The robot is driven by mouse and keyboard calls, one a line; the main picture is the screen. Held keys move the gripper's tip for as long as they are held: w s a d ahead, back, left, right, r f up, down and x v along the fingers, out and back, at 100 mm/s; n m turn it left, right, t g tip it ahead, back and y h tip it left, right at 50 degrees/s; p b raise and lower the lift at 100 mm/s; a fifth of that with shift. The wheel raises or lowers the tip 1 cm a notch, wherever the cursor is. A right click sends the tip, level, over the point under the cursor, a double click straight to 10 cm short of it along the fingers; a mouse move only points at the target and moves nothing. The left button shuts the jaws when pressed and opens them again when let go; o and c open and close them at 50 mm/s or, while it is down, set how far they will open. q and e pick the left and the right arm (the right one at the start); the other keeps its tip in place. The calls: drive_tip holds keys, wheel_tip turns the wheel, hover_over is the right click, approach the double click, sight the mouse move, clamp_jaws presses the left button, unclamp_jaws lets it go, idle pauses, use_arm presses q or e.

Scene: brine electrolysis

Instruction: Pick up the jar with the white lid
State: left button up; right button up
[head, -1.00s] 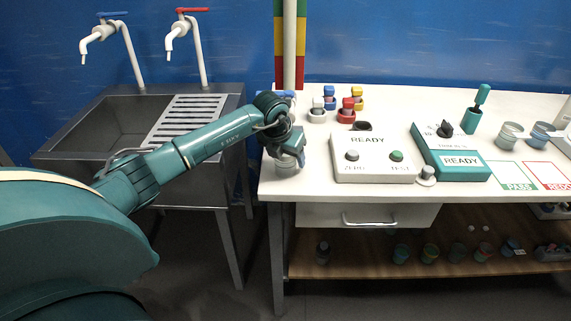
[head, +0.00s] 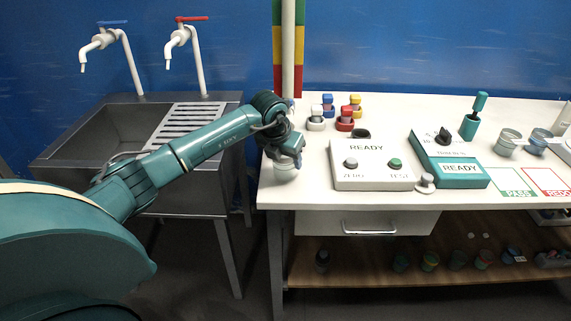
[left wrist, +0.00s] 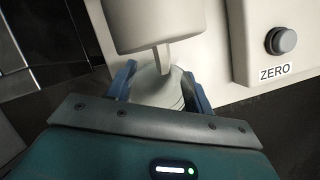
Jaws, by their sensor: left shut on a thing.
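My left gripper (head: 287,158) is at the left end of the white table, pointing down over a small pale jar (head: 284,173). In the left wrist view the two blue fingers (left wrist: 160,88) are on either side of the pale, whitish jar (left wrist: 158,92) and shut on it. The gripper hides most of the jar in the head view, so its lid does not show clearly there. I cannot tell whether the jar touches the table. My right gripper is not in view.
A white READY box (head: 372,178) with ZERO and TEST buttons stands just right of the gripper. Small coloured-capped containers (head: 345,120) stand behind. A striped post (head: 290,50) rises at the back. A metal sink (head: 120,130) is to the left.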

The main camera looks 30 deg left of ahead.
use_arm(q)
wheel_tip(320, 180, up, 16)
drive_tip(key=b, duration=0.1)
